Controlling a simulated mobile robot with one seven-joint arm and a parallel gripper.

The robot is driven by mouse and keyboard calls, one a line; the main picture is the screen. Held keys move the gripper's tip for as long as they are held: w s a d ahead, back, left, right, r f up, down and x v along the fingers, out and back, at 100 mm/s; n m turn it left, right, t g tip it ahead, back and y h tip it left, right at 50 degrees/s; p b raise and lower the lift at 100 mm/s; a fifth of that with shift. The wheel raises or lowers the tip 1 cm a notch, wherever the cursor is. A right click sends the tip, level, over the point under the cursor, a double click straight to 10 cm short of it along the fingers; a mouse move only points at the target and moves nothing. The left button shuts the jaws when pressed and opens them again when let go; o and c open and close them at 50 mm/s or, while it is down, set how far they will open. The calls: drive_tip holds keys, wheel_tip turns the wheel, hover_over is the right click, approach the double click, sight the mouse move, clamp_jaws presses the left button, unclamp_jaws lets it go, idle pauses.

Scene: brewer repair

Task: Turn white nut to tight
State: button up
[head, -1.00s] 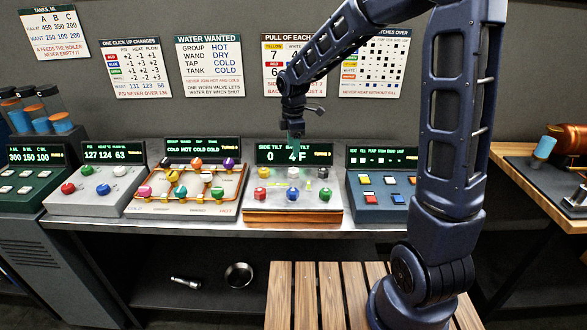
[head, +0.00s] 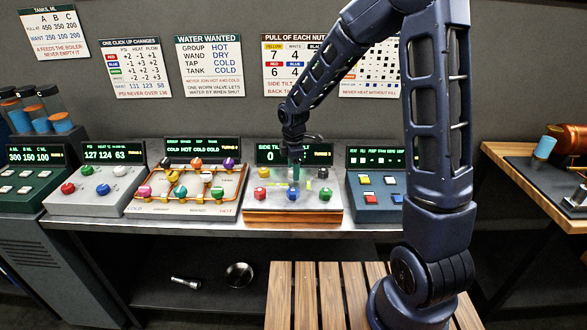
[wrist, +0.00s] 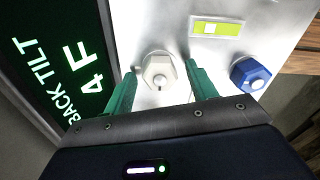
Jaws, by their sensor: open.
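The white nut (wrist: 158,72) is a pale hexagonal nut with a stud at its centre, on the light panel of the tilt unit (head: 307,208). My gripper (wrist: 161,70) is open, with its green fingers on either side of the nut. Whether the fingers touch the nut, I cannot tell. In the head view my gripper (head: 294,172) points down over the back row of the unit and hides the white nut. The wrist view shows the display (wrist: 70,80) reading BACK TILT 4F.
The blue nut (wrist: 250,75) sits near the white one. A level vial (wrist: 217,28) is on the same panel. Yellow (head: 265,172), black (head: 323,172), red (head: 261,194) and green (head: 326,195) nuts surround it.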

drive_tip(key=c, duration=1)
drive_tip(key=shift+m, duration=0.4)
drive_tip(key=m, duration=0.8)
drive_tip(key=shift+m, duration=0.3)
drive_tip(key=m, duration=0.8)
drive_tip(key=shift+m, duration=0.4)
drive_tip(key=o, duration=1)
